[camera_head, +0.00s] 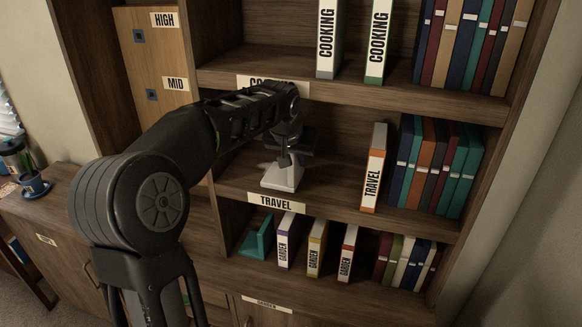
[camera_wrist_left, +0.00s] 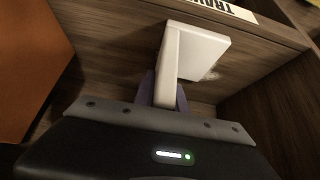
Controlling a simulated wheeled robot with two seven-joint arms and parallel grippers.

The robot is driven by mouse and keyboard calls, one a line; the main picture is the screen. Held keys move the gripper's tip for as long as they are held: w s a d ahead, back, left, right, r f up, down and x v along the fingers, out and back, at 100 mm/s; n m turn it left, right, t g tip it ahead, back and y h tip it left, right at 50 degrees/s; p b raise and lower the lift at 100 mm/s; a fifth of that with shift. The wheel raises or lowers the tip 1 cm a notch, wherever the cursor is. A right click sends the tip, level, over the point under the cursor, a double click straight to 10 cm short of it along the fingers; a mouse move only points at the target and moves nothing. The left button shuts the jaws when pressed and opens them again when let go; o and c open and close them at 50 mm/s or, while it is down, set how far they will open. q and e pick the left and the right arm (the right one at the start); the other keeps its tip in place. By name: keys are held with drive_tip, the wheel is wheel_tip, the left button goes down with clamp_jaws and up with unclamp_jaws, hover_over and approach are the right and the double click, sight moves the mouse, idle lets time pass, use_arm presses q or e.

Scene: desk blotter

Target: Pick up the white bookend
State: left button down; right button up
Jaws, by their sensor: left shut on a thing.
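The white bookend (camera_head: 282,177) stands on the middle shelf, behind the TRAVEL label, left of an orange-and-white TRAVEL book. My left gripper (camera_head: 287,150) reaches in from the left and is shut on the bookend's upright plate. The gripper hides the upper part of the bookend in the head view. In the left wrist view the bookend (camera_wrist_left: 196,55) shows its upright plate between the fingers and its flat base beyond. I cannot tell whether its base touches the shelf. My right gripper is not in view.
The TRAVEL book (camera_head: 373,168) and several more books (camera_head: 432,165) stand to the right on the same shelf. The shelf with COOKING books (camera_head: 376,42) is above. Below are GARDEN books (camera_head: 317,248) and a teal bookend (camera_head: 258,240). The shelf between bookend and TRAVEL book is clear.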

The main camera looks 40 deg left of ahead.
use_arm(q)
drive_tip(key=shift+r, duration=0.1)
idle(0.3)
drive_tip(key=shift+s+d+r+b, duration=0.2)
drive_tip(key=shift+s+r+b, duration=0.2)
drive_tip(key=shift+s+r, duration=0.1)
drive_tip(key=s+d+r+b, duration=0.3)
drive_tip(key=s+r, duration=0.4)
drive_tip(key=s, duration=0.5)
drive_tip(key=shift+d, duration=0.65)
drive_tip(key=shift+s+f, duration=0.1)
